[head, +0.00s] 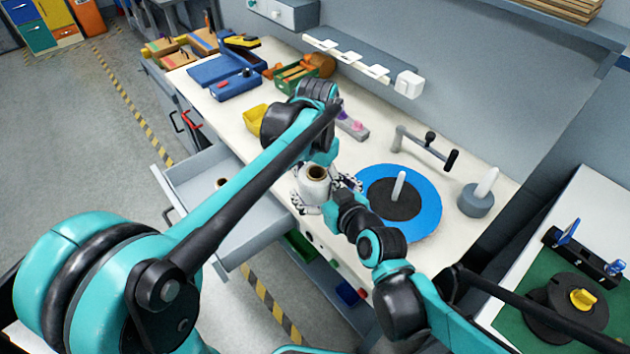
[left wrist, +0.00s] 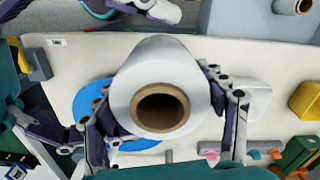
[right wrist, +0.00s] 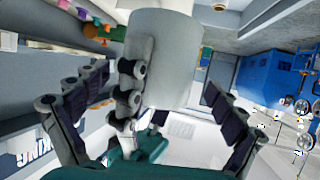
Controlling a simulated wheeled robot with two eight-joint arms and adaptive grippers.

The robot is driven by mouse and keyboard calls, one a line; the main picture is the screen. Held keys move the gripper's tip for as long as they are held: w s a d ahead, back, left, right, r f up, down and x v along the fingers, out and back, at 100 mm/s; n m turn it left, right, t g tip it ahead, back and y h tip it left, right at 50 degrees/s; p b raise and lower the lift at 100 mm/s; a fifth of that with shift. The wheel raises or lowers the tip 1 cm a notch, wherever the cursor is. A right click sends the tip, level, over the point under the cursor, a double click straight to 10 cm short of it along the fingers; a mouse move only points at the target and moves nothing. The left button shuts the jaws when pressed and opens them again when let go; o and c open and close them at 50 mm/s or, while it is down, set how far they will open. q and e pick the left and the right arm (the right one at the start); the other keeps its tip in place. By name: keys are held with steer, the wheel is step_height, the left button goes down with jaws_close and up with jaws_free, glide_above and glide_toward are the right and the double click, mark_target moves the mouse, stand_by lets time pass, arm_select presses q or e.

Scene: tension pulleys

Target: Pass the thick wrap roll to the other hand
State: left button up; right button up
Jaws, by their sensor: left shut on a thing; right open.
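The thick wrap roll (head: 313,174), white with a brown cardboard core, is held above the front edge of the bench. My left gripper (left wrist: 165,105) is shut on it; in the left wrist view the roll (left wrist: 160,68) sits between its fingers, core end facing the camera. My right gripper (right wrist: 150,110) is open. In the right wrist view the roll (right wrist: 168,50) is ahead of and between its spread fingers, with a left gripper finger against the roll's side. In the head view, my arms partly hide both grippers.
A blue disc (head: 428,205) with a black centre and white post lies right of the grippers. A crank handle (head: 425,148) and a grey base with a white peg (head: 475,201) stand beyond. An open drawer (head: 185,170) at left holds another roll (head: 221,183). A yellow bin (head: 256,118) is behind.

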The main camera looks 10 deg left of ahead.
steer(key=shift+x, duration=1.2)
steer(key=c, duration=1.4)
arm_select(q)
steer(key=o, duration=1.6)
arm_select(e)
steer(key=shift+c, duration=1.1)
arm_select(q)
step_height(320, 180, up, 12)
steer(key=f, duration=0.1)
steer(key=s+a+f+n+t, duration=0.1)
steer(key=s+a+f+t, duration=0.1)
steer(key=s+a+f, duration=0.1)
steer(key=s+a+f+n+t, duration=0.2)
steer(key=s+a+f, duration=0.1)
steer(key=s+f, duration=0.3)
steer(key=s+a+f+n+t, duration=0.2)
steer(key=s+a+f+t, duration=0.1)
steer(key=s+a+f, duration=0.1)
steer(key=shift+s+f, duration=0.2)
steer(key=shift+s, duration=0.3)
